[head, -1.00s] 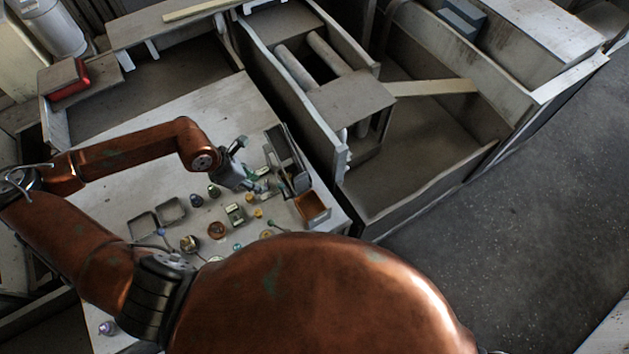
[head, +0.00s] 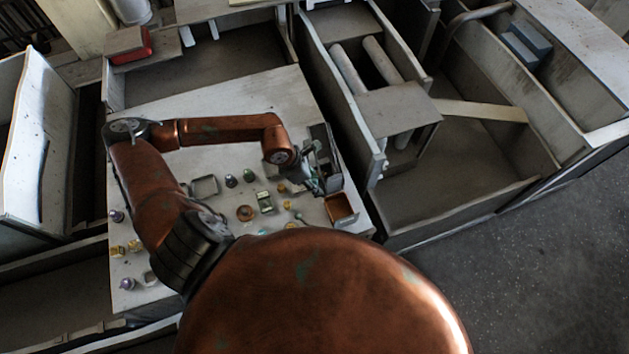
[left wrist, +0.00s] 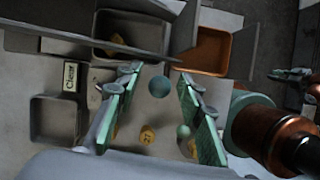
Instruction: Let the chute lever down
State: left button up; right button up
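The chute (head: 322,145), a grey upright-walled unit, stands at the right edge of the white table, and its grey boards (left wrist: 95,38) cross the top of the left wrist view. My left gripper (head: 314,182) is right beside it. In the left wrist view its two green-padded fingers (left wrist: 160,110) are apart with nothing clasped. A round teal knob (left wrist: 159,86) shows between the fingertips; I cannot tell whether it belongs to the lever or lies beyond. The lever cannot be made out clearly. A grey-green shape (left wrist: 290,75) at the right may be my right gripper; its opening is unclear.
An orange-brown tray (head: 340,208) sits by the chute at the table corner. A grey tray (head: 204,187) and several small knobs and parts lie left of the gripper. A labelled plate (left wrist: 71,77) is left of the fingers. A walled bin (head: 450,190) adjoins the table.

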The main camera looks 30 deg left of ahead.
pick_arm(q)
grip_shut()
dwell(0.3)
dwell(0.4)
